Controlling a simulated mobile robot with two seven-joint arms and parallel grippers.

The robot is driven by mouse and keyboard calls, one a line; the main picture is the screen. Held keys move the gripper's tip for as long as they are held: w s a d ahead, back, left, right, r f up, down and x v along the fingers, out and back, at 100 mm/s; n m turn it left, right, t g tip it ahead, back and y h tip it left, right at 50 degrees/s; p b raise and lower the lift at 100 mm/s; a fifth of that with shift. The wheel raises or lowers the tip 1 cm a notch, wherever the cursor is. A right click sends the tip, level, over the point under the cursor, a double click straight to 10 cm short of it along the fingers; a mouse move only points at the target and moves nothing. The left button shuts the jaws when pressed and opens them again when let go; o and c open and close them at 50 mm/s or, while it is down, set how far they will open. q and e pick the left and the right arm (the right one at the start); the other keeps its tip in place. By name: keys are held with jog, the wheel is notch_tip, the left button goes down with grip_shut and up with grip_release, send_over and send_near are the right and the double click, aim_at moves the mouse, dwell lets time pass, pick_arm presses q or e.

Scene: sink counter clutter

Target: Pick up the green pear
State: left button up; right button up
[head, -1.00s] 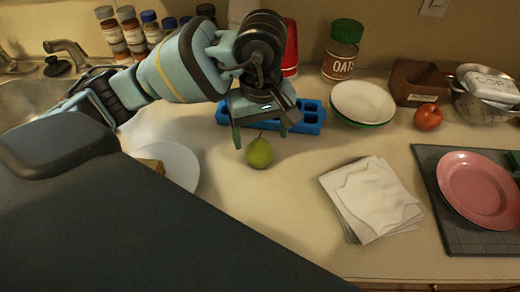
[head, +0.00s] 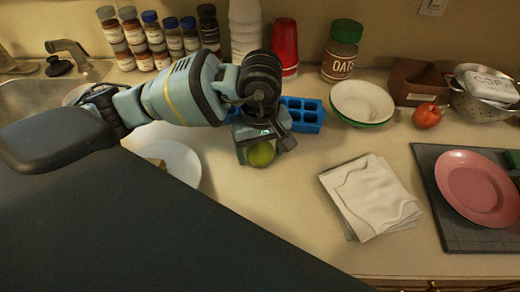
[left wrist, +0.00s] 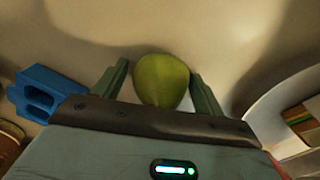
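The green pear (head: 262,154) stands on the counter in the head view, partly hidden by my left gripper (head: 262,156), which is lowered over it. In the left wrist view the pear (left wrist: 162,80) sits between the two green fingers of the left gripper (left wrist: 160,85). A gap shows between the left finger and the pear. The right finger is very close to the pear; I cannot tell if it touches. The fingers are open around the pear. My right gripper is not in view.
A blue ice tray (head: 303,114) lies just behind the gripper. A white plate (head: 180,160) is to its left and white napkins (head: 370,198) to its right. Bowls (head: 362,103), an apple (head: 427,116) and a pink plate (head: 480,188) are farther right. Bare counter lies in front.

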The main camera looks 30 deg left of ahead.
pick_arm(q)
jog(key=c, duration=0.9)
jog(key=shift+r, duration=0.1)
jog(key=shift+r, duration=0.1)
